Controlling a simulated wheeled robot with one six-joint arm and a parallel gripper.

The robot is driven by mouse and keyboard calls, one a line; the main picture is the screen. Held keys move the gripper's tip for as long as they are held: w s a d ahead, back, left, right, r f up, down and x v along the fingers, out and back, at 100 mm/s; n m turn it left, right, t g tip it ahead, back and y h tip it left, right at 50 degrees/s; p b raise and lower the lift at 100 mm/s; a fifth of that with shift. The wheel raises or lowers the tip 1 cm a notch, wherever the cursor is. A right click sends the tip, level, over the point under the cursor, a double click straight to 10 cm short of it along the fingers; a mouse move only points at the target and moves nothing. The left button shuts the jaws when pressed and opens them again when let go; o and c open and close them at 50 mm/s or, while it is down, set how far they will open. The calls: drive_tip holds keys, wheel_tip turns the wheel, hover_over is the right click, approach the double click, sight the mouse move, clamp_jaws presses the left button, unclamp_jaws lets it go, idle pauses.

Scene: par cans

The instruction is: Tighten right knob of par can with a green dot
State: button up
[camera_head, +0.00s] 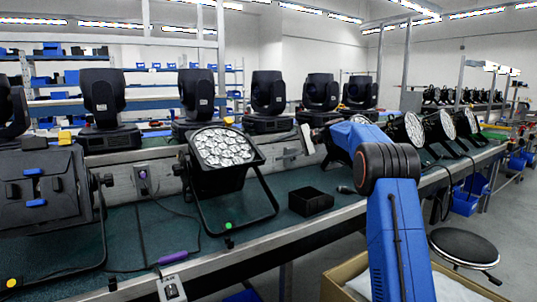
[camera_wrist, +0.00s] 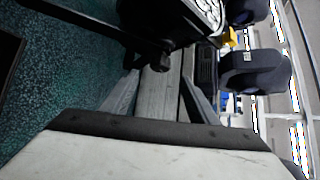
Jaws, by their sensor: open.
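The par can (camera_head: 222,150) with the lit lens stands tilted on its black bracket at the middle of the bench in the head view. A green dot (camera_head: 228,225) is on the bracket's front bar. My gripper (camera_head: 283,155) is open just right of this par can. In the wrist view my gripper (camera_wrist: 160,82) has its two grey fingers apart with nothing held between them. A dark round knob (camera_wrist: 160,63) on the bracket lies just beyond the fingertips, roughly in line with the gap. I cannot tell from the head view how far the fingers are from it.
A black open box (camera_head: 311,202) sits on the green mat below my gripper. Another fixture (camera_head: 45,185) with a yellow dot stands left. More par cans (camera_head: 406,131) line the bench to the right. A grey rail runs behind. A black stool (camera_head: 464,245) stands right.

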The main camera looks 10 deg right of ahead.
drive_tip(key=v, duration=0.6)
drive_tip(key=shift+f, duration=0.1)
drive_tip(key=s+a+f+n+g+h, duration=0.1)
drive_tip(key=s+a+n+h, duration=0.35)
drive_tip(key=s, duration=1.15)
drive_tip(key=s+a+f+m+g+h, duration=0.15)
drive_tip(key=s+a, duration=0.55)
drive_tip(key=s, duration=0.9)
drive_tip(key=s+d+f+n+h, duration=0.1)
drive_tip(key=s+f+n+h, duration=0.1)
drive_tip(key=s+f, duration=0.4)
drive_tip(key=s+d+f+n+t+h, duration=0.1)
drive_tip(key=s+f, duration=0.6)
drive_tip(key=s, duration=0.9)
drive_tip(key=s+d+f+n+h, duration=0.2)
drive_tip(key=s+f, duration=0.5)
drive_tip(key=s, duration=0.4)
drive_tip(key=shift+s+d+f+n+t+h, duration=0.2)
drive_tip(key=shift+s+n+t+h, duration=0.15)
drive_tip(key=shift+h, duration=0.45)
drive_tip(key=shift+r, duration=0.1)
